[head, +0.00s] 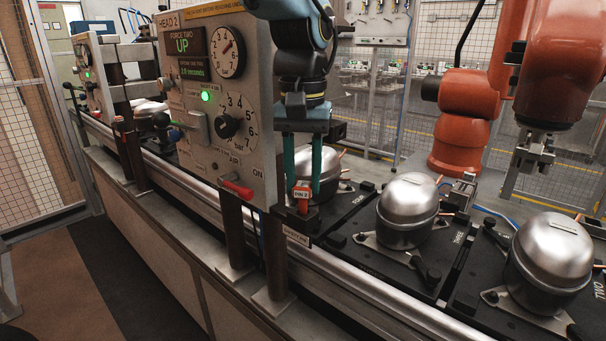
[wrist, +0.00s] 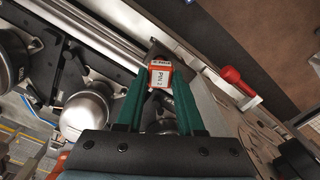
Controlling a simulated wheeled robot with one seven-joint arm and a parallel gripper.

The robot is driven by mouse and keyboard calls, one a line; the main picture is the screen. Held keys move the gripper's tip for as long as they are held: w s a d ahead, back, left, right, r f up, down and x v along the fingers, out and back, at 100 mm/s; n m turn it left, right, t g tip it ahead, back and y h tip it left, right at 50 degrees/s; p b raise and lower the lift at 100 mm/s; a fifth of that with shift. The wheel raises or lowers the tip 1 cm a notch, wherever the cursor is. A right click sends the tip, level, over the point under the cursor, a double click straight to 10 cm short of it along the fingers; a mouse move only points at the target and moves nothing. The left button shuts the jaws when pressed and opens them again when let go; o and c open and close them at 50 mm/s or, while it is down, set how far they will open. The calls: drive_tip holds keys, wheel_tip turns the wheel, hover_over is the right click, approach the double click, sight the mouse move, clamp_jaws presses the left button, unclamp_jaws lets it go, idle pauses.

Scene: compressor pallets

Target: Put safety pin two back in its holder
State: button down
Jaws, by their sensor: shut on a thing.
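Safety pin two, a small red-orange block with a white "PIN 2" label, shows in the head view (head: 302,192) and in the wrist view (wrist: 160,76). My gripper (head: 303,186) points down with its two green fingers closed on the block; in the wrist view the fingertips (wrist: 160,84) meet its sides. The holder (head: 298,219) is a dark bracket with a white label, on the post side of the HEAD 2 panel. The pin is right at the holder, upright. I cannot tell how far its lower end sits in it.
The HEAD 2 panel (head: 217,105), with dials, a green lamp and a red handle (head: 236,187), stands close left of my gripper. Silver compressors (head: 408,200) on black pallets line the conveyor to the right. An orange robot arm (head: 468,110) stands behind.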

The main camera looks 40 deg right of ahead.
drive_tip(key=shift+f+b, duration=0.85)
drive_tip(key=shift+f, duration=0.7)
drive_tip(key=shift+c, duration=2.2)
unclamp_jaws()
wheel_tip(320, 180, up, 11)
drive_tip(key=shift+f+b, duration=0.1)
drive_tip(key=shift+b, duration=0.6)
